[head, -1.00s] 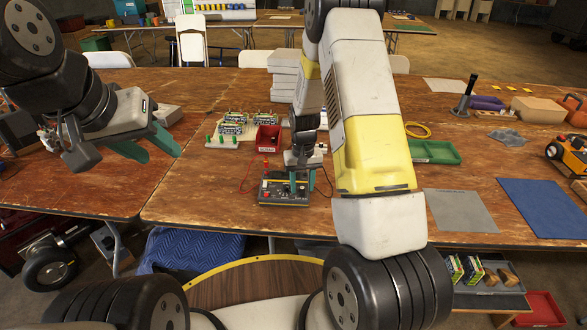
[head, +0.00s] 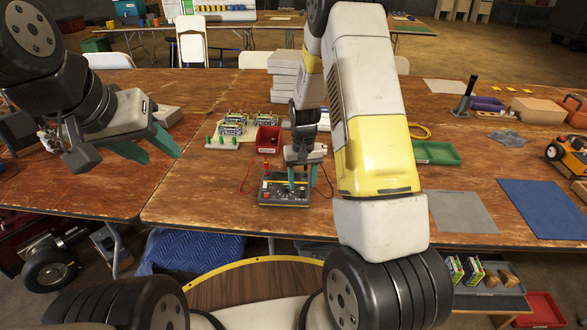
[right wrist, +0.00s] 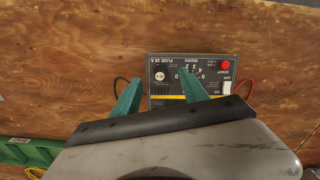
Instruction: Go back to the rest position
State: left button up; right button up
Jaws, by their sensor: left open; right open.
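My left gripper (head: 150,148) is open and empty, with green fingers, above the left part of the wooden table. My right gripper (head: 302,178) is open, with its fingers pointing down over the black-and-yellow charger box (head: 272,190) at the table's front. In the right wrist view the charger box (right wrist: 215,70) lies beyond the open fingertips (right wrist: 162,90), with its dial, a red button and a white switch showing. Nothing is between the fingers. A red lead and a black lead run from the box's sides.
A red bin (head: 268,138) and boards with green-and-white parts (head: 233,125) stand behind the box. A green tray (head: 436,152), a grey mat (head: 463,211) and a blue mat (head: 545,208) lie to the right. White boxes (head: 286,72) are stacked at the back. My right arm covers the middle.

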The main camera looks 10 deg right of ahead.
jog(key=shift+r, duration=2.75)
